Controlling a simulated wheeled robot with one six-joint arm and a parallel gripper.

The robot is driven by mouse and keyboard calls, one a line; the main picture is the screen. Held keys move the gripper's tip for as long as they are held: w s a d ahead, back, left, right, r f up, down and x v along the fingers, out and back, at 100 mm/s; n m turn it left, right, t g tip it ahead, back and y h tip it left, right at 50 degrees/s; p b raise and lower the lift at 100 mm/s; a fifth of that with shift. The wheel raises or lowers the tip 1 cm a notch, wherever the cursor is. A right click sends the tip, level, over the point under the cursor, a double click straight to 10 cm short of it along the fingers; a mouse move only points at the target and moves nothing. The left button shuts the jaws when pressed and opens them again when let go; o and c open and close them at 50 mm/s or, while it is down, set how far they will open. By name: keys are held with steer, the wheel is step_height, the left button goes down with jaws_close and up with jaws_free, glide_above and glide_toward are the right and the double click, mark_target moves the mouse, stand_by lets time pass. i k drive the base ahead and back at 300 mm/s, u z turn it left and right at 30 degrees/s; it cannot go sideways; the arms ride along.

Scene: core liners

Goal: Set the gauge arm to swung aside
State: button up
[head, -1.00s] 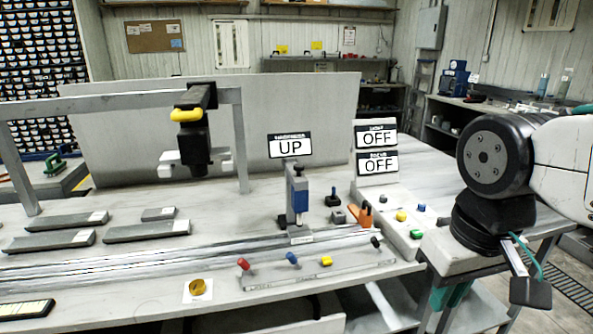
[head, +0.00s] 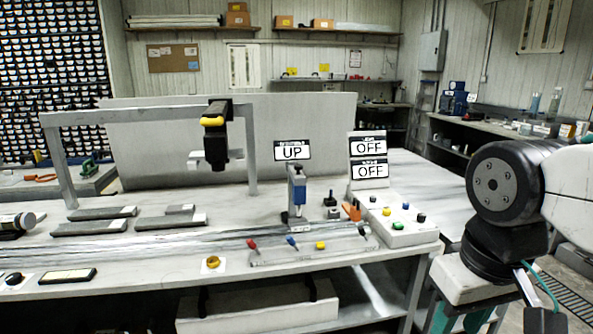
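No part in the head view can be surely told as the gauge arm. A blue and grey upright post (head: 297,190) stands on the bench's rail, below a sign (head: 292,151) reading UP; its small label is unreadable. In front is a strip with a red lever (head: 252,245), a blue lever (head: 292,242), a yellow knob (head: 320,245) and a black lever (head: 362,229). My gripper (head: 543,318) is at the lower right, cut off by the picture edge, clear of the bench; its fingers cannot be made out.
The bench (head: 130,285) carries grey bars (head: 102,213), a gantry frame (head: 60,165) with a yellow-banded black head (head: 213,130), and a button box (head: 400,228) below two OFF signs (head: 368,158). A yellow ring knob (head: 212,262) sits at the front edge.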

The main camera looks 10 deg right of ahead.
mark_target(298, 179)
steer(key=u, duration=0.2)
steer(key=i, duration=1.3)
steer(key=z, duration=0.15)
